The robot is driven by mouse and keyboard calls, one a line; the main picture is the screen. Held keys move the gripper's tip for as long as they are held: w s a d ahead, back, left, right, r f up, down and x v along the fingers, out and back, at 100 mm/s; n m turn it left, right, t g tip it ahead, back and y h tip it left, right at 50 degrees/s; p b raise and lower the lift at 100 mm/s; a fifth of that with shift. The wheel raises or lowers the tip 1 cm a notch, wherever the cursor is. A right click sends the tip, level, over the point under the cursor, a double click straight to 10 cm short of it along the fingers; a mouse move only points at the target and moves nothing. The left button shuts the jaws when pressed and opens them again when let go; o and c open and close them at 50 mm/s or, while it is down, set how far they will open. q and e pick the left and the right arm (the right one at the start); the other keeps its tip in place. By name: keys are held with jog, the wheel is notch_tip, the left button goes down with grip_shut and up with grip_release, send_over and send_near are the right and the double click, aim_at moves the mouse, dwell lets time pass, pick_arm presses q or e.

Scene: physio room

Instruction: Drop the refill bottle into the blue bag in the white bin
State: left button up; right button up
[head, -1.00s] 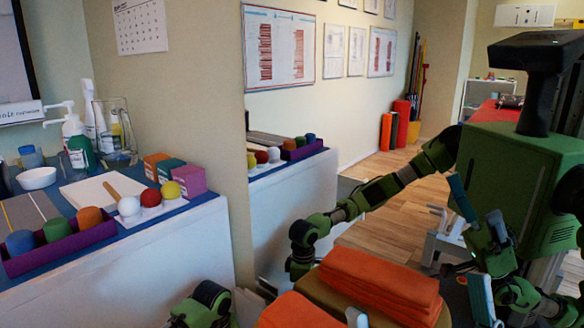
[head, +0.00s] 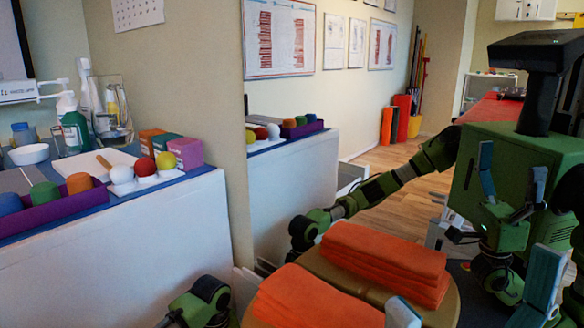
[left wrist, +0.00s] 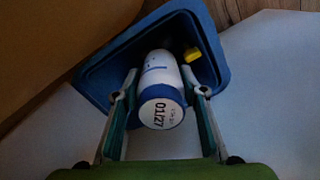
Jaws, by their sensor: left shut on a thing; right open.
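Behind the bottle the blue bag (left wrist: 100,72) opens, with a wide blue rim and a dark inside. The bottle overlaps the opening; I cannot tell its depth there. No white bin wall is clearly told apart. In the head view my right gripper (head: 474,300) is open and empty at the bottom right. My left gripper is outside the head view; only green parts of that arm show at the bottom.
A yellow thing (left wrist: 192,54) shows inside the bag opening. Orange towels (head: 310,300) lie at the bottom of the head view. A mirror reflects them and my body. A white counter (head: 120,255) at left bears a purple tray (head: 62,213), balls, boxes and bottles.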

pick_arm(q)
jog(key=o, duration=1.4)
jog(key=shift+r, duration=0.1)
notch_tip(320, 180, up, 12)
